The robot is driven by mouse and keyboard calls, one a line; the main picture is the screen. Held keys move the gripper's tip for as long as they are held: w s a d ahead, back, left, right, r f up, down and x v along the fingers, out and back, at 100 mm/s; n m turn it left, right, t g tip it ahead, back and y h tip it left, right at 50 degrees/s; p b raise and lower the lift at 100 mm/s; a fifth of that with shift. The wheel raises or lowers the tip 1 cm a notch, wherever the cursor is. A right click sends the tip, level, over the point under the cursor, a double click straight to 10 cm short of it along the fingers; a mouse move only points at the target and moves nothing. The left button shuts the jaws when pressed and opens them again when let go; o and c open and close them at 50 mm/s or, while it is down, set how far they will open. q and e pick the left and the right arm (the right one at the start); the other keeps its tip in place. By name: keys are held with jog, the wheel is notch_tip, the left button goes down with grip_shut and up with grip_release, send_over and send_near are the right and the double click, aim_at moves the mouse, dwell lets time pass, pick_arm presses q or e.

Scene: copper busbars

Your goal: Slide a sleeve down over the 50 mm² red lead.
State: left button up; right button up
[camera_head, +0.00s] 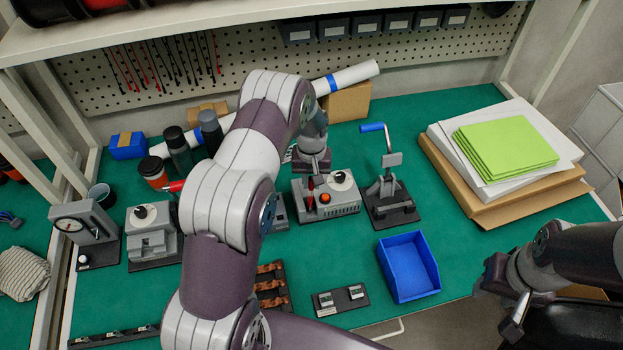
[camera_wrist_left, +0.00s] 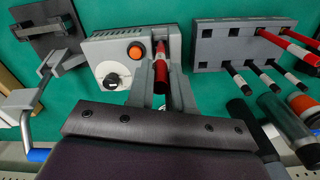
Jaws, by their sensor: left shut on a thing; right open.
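I cannot tell whether the piece is a sleeve, the lead, or one around the other. My right gripper (camera_head: 513,318) is open and empty at the lower right.
A lever press with blue handle (camera_head: 388,190) stands right of the box. A blue bin (camera_head: 408,268) is near the front edge. Green sheets (camera_head: 505,143) lie stacked at the right. Bottles (camera_head: 178,150) and a dial device (camera_head: 85,232) stand left. Green bench shows between them.

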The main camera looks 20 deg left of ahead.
pick_arm(q)
jog(key=shift+f, duration=0.15)
jog(key=shift+f+b, duration=0.4)
jog(key=shift+s+f, duration=0.1)
dwell(0.5)
jog(key=o, duration=0.7)
jog(key=shift+r+p, duration=1)
jog(key=shift+r, duration=0.5)
